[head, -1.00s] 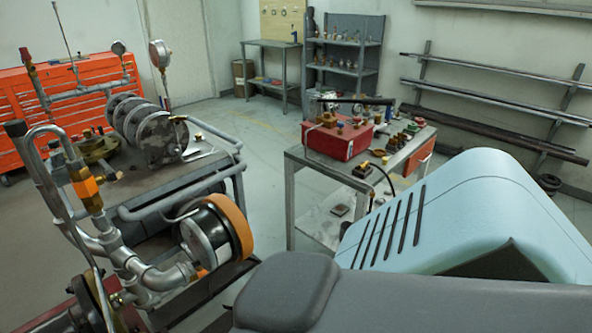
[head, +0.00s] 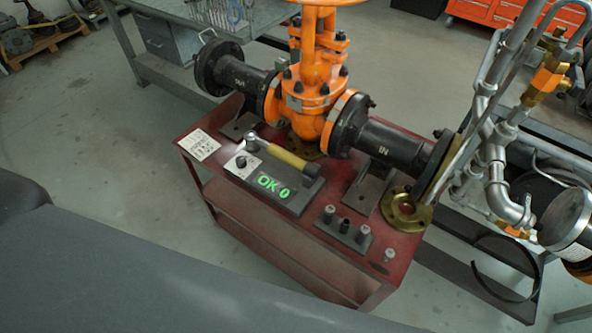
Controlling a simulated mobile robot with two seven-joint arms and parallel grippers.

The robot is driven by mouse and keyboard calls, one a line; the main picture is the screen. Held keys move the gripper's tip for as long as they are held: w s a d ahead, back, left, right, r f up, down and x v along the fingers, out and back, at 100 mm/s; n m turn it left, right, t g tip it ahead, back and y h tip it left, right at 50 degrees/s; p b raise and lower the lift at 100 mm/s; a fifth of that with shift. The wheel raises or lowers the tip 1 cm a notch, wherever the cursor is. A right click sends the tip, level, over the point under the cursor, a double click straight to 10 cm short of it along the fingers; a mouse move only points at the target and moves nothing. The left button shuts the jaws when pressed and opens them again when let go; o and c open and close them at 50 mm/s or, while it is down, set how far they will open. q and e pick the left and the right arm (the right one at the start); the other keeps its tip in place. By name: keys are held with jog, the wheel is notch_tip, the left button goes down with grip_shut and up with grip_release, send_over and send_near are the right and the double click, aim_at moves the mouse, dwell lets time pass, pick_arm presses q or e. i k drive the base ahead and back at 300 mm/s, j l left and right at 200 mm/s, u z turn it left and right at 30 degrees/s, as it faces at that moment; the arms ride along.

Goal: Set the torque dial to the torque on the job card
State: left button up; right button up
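A white job card (head: 199,144) lies on the left corner of the red cart top; its print is too small to read. A dark box (head: 292,200) beside it carries a display (head: 273,185) with green characters that look like "OK 0". On the box's left end is a light plate with a small round knob (head: 241,161), which looks like the torque dial; its setting cannot be read. A wrench with a yellow handle (head: 284,155) lies across the back of the box, its silver head near the knob. Neither of my grippers is in view.
An orange gate valve (head: 317,85) with black flanged pipes stands behind the box. A socket holder (head: 343,235) and brass flange (head: 406,208) sit to the right. Steel pipework rises at the right.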

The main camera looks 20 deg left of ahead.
aim_at(242, 163)
jog(key=u, duration=1.2)
